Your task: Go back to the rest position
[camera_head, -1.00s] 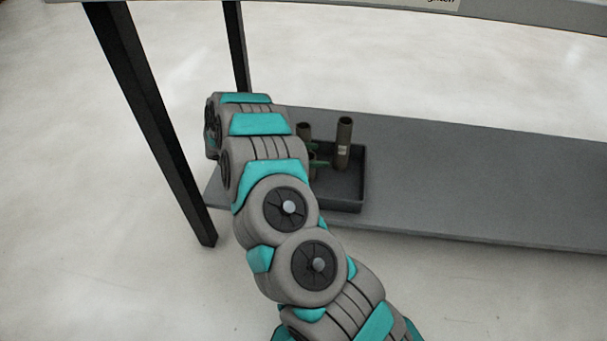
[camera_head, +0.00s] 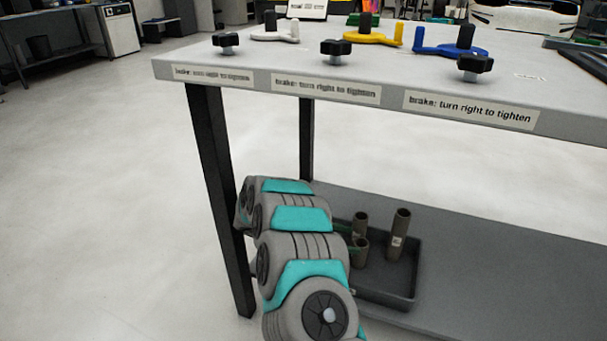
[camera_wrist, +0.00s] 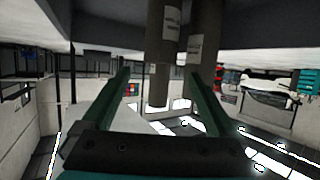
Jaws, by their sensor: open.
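My gripper (camera_wrist: 158,74) is open, its two green fingers spread in the wrist view. In that view, which looks upside down, a dark tube (camera_wrist: 160,60) shows between the fingertips and a second tube (camera_wrist: 204,50) beside it. I cannot tell whether the fingers reach around the first tube; they do not look closed on it. In the head view my arm extends low beside the table, and mostly hides the gripper. A tall brown tube (camera_head: 397,236) and two shorter ones, one of them here (camera_head: 361,225), stand upright in a dark tray (camera_head: 395,294).
The tray sits on the table's lower shelf (camera_head: 490,270). My arm is close to a black table leg (camera_head: 222,200). Above is the tabletop (camera_head: 390,75) with black knobs (camera_head: 335,48) and a yellow clamp-like piece (camera_head: 372,37). The floor (camera_head: 100,190) at left is clear.

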